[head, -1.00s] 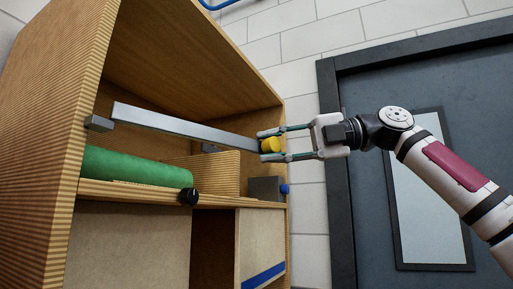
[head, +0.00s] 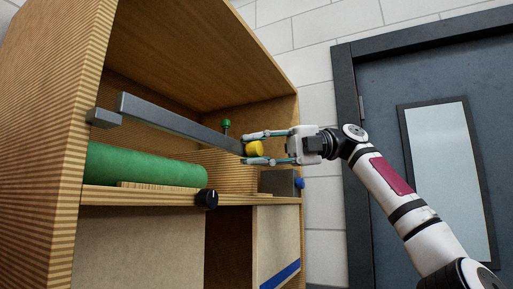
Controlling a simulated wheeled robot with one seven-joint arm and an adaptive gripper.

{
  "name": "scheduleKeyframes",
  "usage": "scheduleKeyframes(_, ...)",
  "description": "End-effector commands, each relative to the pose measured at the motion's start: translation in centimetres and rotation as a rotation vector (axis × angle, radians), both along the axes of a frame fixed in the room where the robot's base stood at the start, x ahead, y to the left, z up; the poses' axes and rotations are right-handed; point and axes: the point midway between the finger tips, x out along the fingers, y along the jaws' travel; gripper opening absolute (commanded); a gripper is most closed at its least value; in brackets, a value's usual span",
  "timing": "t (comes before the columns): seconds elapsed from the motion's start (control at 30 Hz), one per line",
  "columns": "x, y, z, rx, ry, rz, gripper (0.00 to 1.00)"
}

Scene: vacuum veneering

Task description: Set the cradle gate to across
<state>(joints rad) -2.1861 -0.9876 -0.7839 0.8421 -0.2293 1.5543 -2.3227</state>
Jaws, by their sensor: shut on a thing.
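The cradle gate is a long grey bar (head: 180,123) that runs across the upper bay of the wooden cabinet. Its left end meets a grey block (head: 103,117) at the left panel. Its right end carries a yellow knob (head: 254,148). My gripper (head: 250,148) is shut on the yellow knob, with one finger above it and one below. The gate's right end stands apart from the cabinet's right side in the picture. The exact angle of the gate is hard to tell.
A green roll (head: 145,167) lies behind the cabinet's front shelf edge, below the gate. A black knob (head: 207,198) sits on that edge. A small green knob (head: 226,125) shows behind the gate. A grey box (head: 280,183) with a blue knob (head: 299,184) is at right.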

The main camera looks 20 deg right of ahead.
Motion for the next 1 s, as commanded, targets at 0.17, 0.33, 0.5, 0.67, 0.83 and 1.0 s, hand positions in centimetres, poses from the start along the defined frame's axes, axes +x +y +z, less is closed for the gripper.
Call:
scheduleKeyframes(0.17, 0.2, 0.3, -0.2, -0.005, 0.001, -0.002, 0.00)
scheduleKeyframes(0.33, 0.2, 0.3, -0.1, -0.004, 0.001, -0.002, 0.48)
scheduleKeyframes(0.5, 0.1, 0.2, -0.1, -0.002, 0.000, -0.002, 0.48)
scheduleKeyframes(0.67, 0.1, -0.1, 0.0, -0.001, 0.000, -0.003, 0.48)
scheduleKeyframes(0.83, 0.0, -2.0, 0.4, 0.001, -0.001, -0.004, 0.48)
scheduleKeyframes(1.0, -0.1, -4.3, 0.7, 0.001, 0.000, -0.003, 0.48)
